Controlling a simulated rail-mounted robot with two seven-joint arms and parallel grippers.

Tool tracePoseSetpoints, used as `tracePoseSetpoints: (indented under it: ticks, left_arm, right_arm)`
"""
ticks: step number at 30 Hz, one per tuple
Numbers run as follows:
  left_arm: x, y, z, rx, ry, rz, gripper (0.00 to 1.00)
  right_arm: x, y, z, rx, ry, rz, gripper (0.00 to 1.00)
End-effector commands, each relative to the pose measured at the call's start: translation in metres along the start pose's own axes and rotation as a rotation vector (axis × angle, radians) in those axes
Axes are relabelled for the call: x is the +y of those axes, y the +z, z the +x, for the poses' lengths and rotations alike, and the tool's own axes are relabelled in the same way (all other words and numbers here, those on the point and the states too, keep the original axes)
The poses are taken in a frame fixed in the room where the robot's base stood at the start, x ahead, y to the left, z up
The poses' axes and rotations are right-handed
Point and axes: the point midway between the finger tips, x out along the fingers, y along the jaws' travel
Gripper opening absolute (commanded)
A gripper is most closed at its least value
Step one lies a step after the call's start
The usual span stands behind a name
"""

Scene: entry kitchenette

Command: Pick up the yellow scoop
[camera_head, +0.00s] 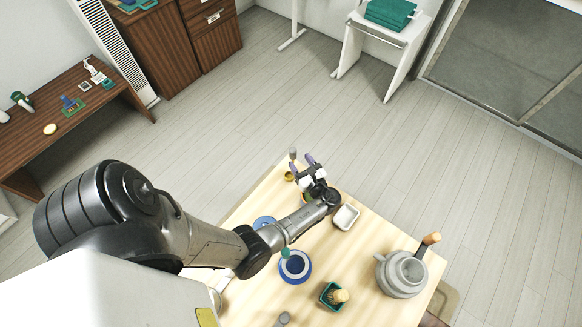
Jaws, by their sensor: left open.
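A small yellow item (289,176), which looks like the yellow scoop, is at the far corner of the light wooden table (349,294). A thin upright piece with a grey top (293,153) shows just beyond it; I cannot tell if it is the scoop's handle. The yellow item is close by on the left of the fingers. Whether they touch is too small to tell. My right gripper is not in view.
A white square dish (346,217) is beside my left wrist. A blue-rimmed round dish (295,266), a green container (331,296) and a grey kettle-like pot (402,274) stand nearer. A low brown bench (62,135) is at left. Open floor lies beyond the table.

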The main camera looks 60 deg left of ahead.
Motion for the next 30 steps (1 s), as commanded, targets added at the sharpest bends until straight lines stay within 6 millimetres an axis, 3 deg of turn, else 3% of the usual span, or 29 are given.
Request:
tracePoseSetpoints:
  ticks: [10, 21, 30]
  left_arm:
    - [0.002, 0.001, 0.042, -0.001, 0.002, 0.000, 0.57]
    - [0.002, -0.001, 0.049, 0.000, 0.001, -0.001, 0.57]
    - [0.002, -0.001, 0.049, 0.000, 0.001, -0.001, 0.29]
  right_arm:
    - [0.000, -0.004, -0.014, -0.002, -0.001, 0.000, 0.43]
    - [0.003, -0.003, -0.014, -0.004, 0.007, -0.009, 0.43]
    - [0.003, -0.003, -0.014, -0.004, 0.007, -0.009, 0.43]
